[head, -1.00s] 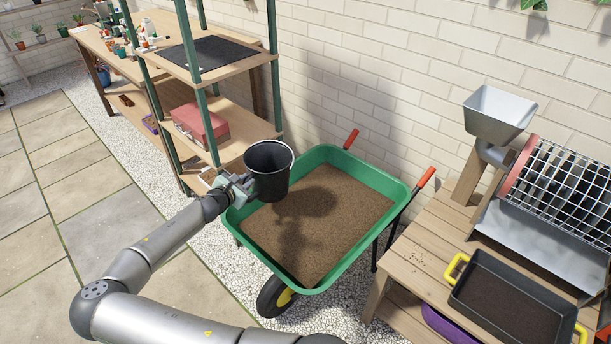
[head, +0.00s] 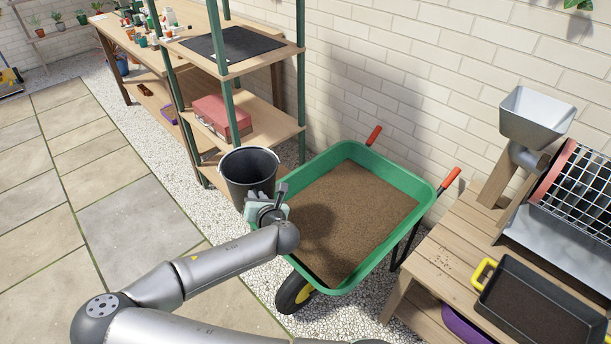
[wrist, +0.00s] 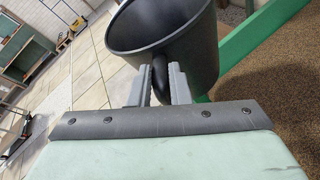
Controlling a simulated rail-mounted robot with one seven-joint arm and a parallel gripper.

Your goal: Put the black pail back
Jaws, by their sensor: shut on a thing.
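The black pail (head: 249,172) is held upright in the air, left of the wheelbarrow and in front of the shelf rack in the head view. My gripper (head: 266,205) is shut on it from the near side. In the wrist view, the two grey fingers of my gripper (wrist: 159,84) close around a dark handle or lug on the side of the pail (wrist: 180,32). The inside of the pail looks empty from the head view, though its bottom is hidden.
A green wheelbarrow (head: 421,196) full of brown soil stands beside the pail. The green-posted rack (head: 268,129) holds a black mat (head: 229,50) and a red box (head: 221,117). A wooden bench (head: 437,247) with a black tray (head: 535,308) is at right. Open paving (head: 138,233) lies left.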

